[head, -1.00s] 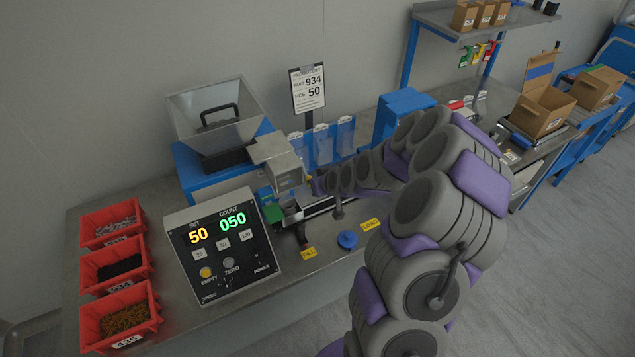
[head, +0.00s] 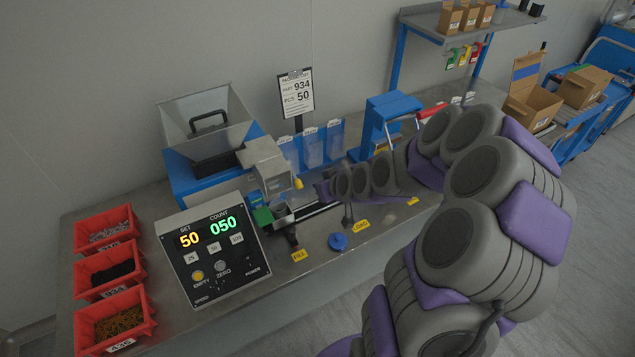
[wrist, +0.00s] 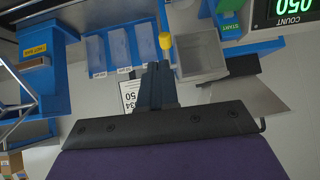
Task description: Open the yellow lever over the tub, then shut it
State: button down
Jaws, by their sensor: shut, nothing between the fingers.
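The yellow lever (head: 298,183) is at the right side of the grey metal spout (head: 274,177). In the wrist view its yellow knob (wrist: 165,41) shows just beyond my fingertips. The small grey tub (head: 281,213) is below the spout, beside the green block. My gripper (head: 324,188) is just right of the lever, apart from it in the head view. In the wrist view my gripper (wrist: 156,68) is shut and empty, its dark fingers together. Whether the fingertips touch the knob is unclear in the wrist view. I cannot tell the lever's open or shut position.
The counter box (head: 212,250) reads 50 and 050. Red bins (head: 112,315) stand at the left. Clear blue-backed pockets (head: 312,148) and a blue stand (head: 385,112) are behind my arm. A blue knob (head: 338,241) is on the bench front.

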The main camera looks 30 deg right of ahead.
jog(key=s+a+r+g, duration=0.3)
jog(key=s+a+r, duration=0.1)
jog(key=s, duration=0.7)
jog(key=s+a+r+g, duration=0.4)
jog(key=s+a, duration=0.2)
jog(key=s, duration=0.6)
jog(key=s+a+r+g+h, duration=0.1)
jog(key=s+a+r+g, duration=0.3)
jog(key=s, duration=0.8)
jog(key=shift+a+r+m, duration=0.15)
jog(key=shift+a+m, duration=0.15)
jog(key=shift+a, duration=0.6)
jog(key=c, duration=1.9)
grip_release()
jog(key=shift+w, duration=0.1)
